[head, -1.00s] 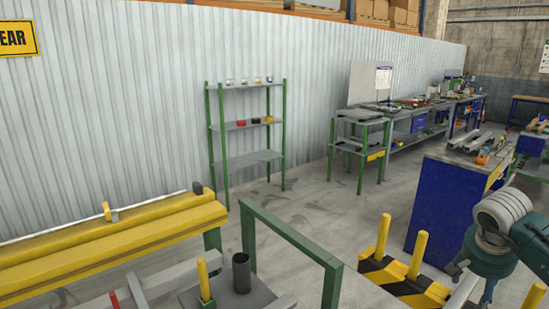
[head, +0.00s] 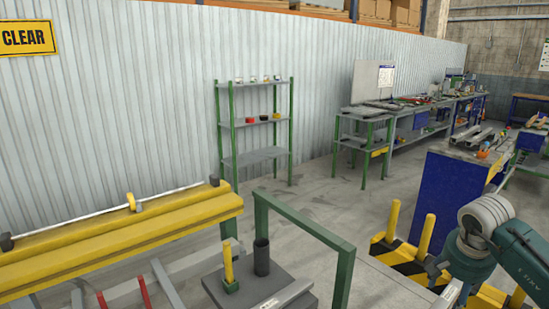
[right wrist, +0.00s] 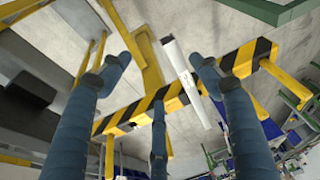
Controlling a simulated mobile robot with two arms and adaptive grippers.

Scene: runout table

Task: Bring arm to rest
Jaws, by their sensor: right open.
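My right arm comes in from the right in the head view, with its gripper (head: 447,277) low over the floor, in front of yellow posts. In the right wrist view, the blue fingers of my right gripper (right wrist: 162,55) are spread apart. A pale bar (right wrist: 186,75) shows between them in that view; I cannot tell how far off it is, and nothing is seen gripped. My left arm and left gripper are not in view.
A yellow-and-black striped barrier (head: 410,285) with yellow posts stands beside my right gripper. A green frame (head: 310,230) and a grey table (head: 240,290) are at the front middle. A yellow beam (head: 120,245) lies left. A blue cabinet (head: 445,210) stands behind the barrier. Open floor lies beyond.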

